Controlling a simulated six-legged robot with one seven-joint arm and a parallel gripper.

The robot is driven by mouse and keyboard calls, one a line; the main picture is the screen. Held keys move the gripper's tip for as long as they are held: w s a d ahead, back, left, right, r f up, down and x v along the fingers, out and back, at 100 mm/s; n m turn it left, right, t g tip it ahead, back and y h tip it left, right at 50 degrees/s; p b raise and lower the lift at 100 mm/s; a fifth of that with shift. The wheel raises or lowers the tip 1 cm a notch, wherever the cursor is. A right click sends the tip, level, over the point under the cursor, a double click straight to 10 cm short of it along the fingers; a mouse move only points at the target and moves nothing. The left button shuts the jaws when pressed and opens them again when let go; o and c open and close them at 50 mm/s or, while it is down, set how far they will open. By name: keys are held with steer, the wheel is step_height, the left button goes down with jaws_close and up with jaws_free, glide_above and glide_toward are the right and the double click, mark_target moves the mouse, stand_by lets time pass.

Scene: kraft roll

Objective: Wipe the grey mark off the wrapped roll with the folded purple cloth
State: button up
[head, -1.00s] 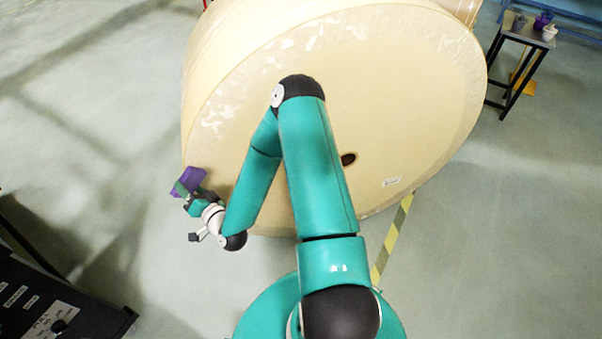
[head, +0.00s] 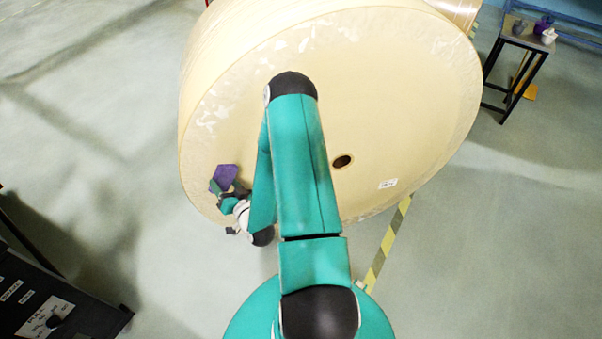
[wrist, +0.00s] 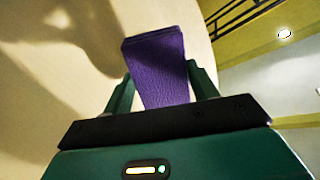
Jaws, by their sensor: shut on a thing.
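The large tan wrapped roll (head: 400,110) stands on its side, its round end face towards me with a dark core hole. The folded purple cloth (head: 225,176) is in front of the lower left of that face. My gripper (head: 228,188) is shut on the cloth. In the wrist view the cloth (wrist: 157,65) stands up between the two green fingers (wrist: 160,88), with the roll's surface (wrist: 45,70) behind and left. I cannot tell whether the cloth touches the roll. I cannot make out the grey mark; shadows fall on the roll, and my arm hides part of the face.
A small dark-legged table (head: 522,38) with a few small items stands at the back right. A black labelled cabinet (head: 60,310) is at the lower left. A yellow-and-black floor stripe (head: 388,245) runs beside the roll.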

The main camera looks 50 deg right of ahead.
steer(key=s+d+g+h, duration=0.3)
steer(key=s+d+h, duration=0.2)
steer(key=s+d, duration=1.25)
steer(key=x, duration=0.7)
steer(key=shift+r+n, duration=0.15)
steer(key=shift+n, duration=0.25)
steer(key=shift+x, duration=1)
steer(key=shift+s+d+r, duration=0.1)
steer(key=shift+d, duration=0.05)
steer(key=s+d, duration=0.2)
steer(key=d, duration=0.1)
steer(key=shift+s+d, duration=0.1)
steer(key=shift+s, duration=0.05)
steer(key=w+a, duration=0.2)
steer(key=a, duration=0.1)
steer(key=shift+w+a, duration=0.1)
steer(key=shift+w, duration=0.2)
